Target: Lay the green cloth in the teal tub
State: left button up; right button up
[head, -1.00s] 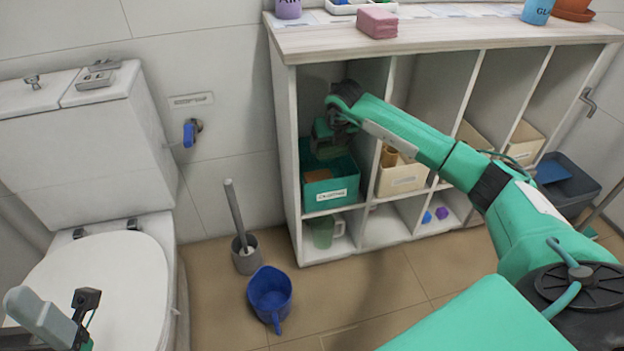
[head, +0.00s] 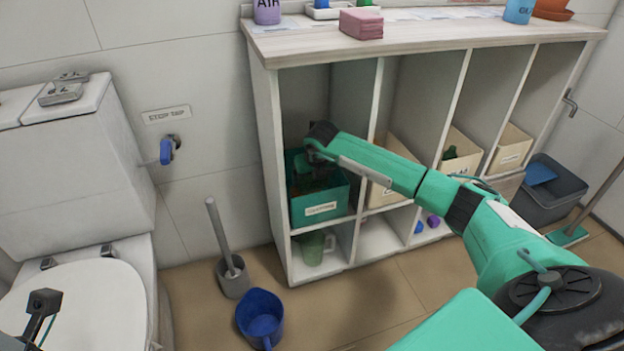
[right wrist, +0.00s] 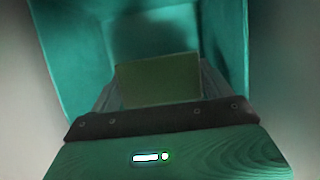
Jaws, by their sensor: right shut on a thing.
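The teal tub (head: 320,208) stands in the left compartment of the cabinet, with a label on its front; it also fills the right wrist view (right wrist: 215,35). My right gripper (head: 305,178) reaches down into the tub's opening. It is shut on the green cloth (right wrist: 158,80), a dull green folded piece seen between the fingers in the right wrist view. The tub's walls surround the cloth there. In the head view the cloth is mostly hidden by the gripper and dim. Part of my left arm (head: 42,305) shows at the lower left, but its fingers cannot be made out.
The cabinet's wooden top (head: 300,45) and upright dividers frame the tub closely. Cream bins (head: 458,150) stand in compartments to the right. A green jug (head: 312,250) sits below. A blue pot (head: 260,315) and toilet brush (head: 232,275) stand on the floor.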

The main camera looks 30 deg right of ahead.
jog(key=shift+r, duration=0.15)
jog(key=shift+f, duration=0.65)
jog(key=o, duration=0.7)
jog(key=shift+c, duration=0.2)
